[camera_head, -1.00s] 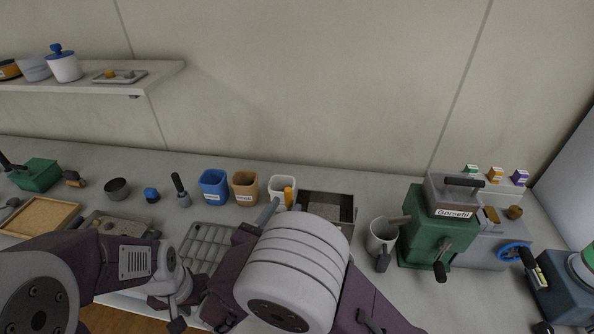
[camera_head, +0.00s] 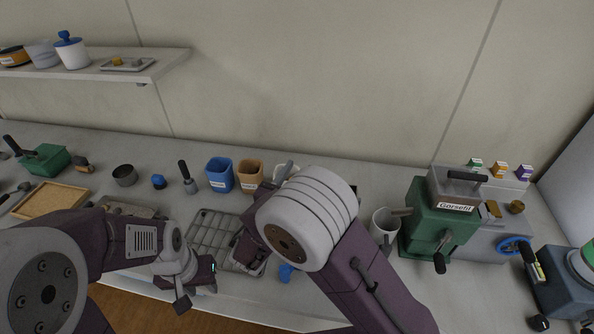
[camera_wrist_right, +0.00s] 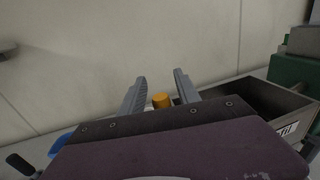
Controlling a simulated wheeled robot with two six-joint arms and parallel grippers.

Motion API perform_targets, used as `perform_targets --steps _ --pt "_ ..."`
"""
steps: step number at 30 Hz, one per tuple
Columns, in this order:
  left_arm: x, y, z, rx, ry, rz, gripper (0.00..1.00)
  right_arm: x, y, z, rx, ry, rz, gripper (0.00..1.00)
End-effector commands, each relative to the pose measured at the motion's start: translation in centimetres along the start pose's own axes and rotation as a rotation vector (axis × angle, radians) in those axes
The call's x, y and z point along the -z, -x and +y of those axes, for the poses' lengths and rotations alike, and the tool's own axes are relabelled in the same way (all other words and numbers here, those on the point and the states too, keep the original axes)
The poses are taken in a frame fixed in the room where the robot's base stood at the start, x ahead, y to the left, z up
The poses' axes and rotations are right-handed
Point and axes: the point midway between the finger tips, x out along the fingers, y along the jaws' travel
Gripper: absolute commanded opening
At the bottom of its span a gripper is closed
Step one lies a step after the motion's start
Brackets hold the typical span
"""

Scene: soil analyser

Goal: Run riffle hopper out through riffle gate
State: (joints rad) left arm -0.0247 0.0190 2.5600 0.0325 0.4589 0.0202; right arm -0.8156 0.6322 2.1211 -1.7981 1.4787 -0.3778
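An open grey metal box with a label, which I take for the riffle hopper, shows in the right wrist view (camera_wrist_right: 270,104). In the head view my right arm hides nearly all of it. An orange knob (camera_wrist_right: 161,100) stands beside the box; I cannot tell whether it belongs to the riffle gate. My right gripper (camera_wrist_right: 159,74) is open, its fingers apart and empty, with the knob beyond and between them in the picture. In the head view a finger shows near the white cup (camera_head: 286,172). My left gripper (camera_head: 195,287) hangs near the bench's front edge; its fingers are unclear.
Blue (camera_head: 219,175) and tan (camera_head: 250,176) cups stand left of my right gripper. A grey rack (camera_head: 212,228) lies before them. A grey jug (camera_head: 384,224) and green machine (camera_head: 430,225) stand to the right. A small blue thing (camera_head: 286,272) shows below my right arm.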

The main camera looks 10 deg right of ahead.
Motion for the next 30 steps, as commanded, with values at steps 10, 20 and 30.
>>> perform_targets --steps 10,20,30 --pt "0.0 -0.01 0.0 0.0 0.0 0.0 0.36 0.0 0.05 0.0 0.0 0.0 0.0 0.0" --pt "0.0 -0.01 0.0 0.0 0.0 0.0 0.36 -0.01 0.06 0.01 0.0 0.0 0.0 0.0" --pt "0.0 -0.01 0.0 0.0 0.0 0.0 0.36 -0.02 0.06 0.01 0.0 0.0 0.0 0.0"
